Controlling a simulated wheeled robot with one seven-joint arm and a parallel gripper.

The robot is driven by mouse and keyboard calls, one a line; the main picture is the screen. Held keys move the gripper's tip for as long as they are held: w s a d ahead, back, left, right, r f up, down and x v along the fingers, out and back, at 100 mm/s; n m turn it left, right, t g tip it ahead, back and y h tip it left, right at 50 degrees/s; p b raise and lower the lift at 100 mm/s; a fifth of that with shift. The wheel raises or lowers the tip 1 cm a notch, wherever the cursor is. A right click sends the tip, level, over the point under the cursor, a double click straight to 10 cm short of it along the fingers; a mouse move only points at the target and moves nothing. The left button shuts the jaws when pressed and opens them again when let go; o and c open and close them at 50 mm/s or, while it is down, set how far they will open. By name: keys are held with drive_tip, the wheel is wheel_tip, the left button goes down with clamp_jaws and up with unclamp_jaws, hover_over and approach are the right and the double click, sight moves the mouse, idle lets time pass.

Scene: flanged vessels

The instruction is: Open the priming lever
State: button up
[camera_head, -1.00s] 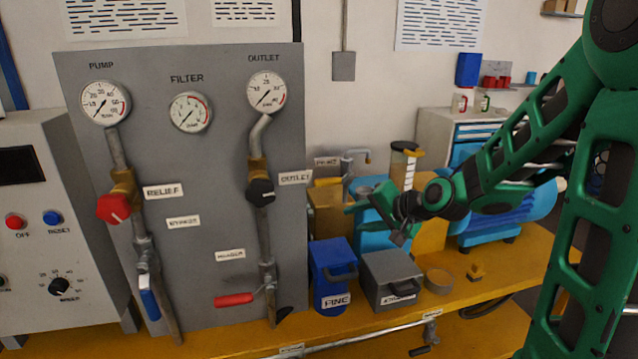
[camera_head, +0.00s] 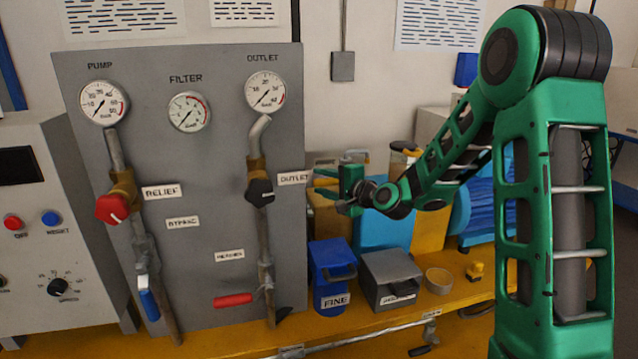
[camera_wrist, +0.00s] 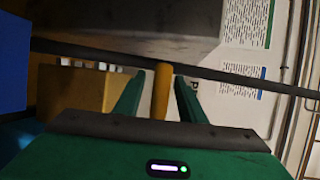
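The priming lever's orange handle (camera_wrist: 162,92) shows in the wrist view between the two green fingers of my gripper (camera_wrist: 158,88). A gap shows on each side of the handle, so the fingers are open around its line of view; whether it lies fully between them in depth I cannot tell. The lever's pivot and valve body are mostly hidden behind my gripper.
The grey panel (camera_head: 205,270) with gauges and valves stands just left of my gripper. Below are a blue bin (camera_head: 327,258), a grey bin (camera_head: 388,270) and a round dish (camera_head: 438,281) on the yellow bench (camera_head: 462,298). A yellow box (camera_wrist: 75,92) is left in the wrist view.

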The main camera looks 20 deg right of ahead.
drive_tip(key=shift+x, duration=1.2)
drive_tip(key=shift+c, duration=0.6)
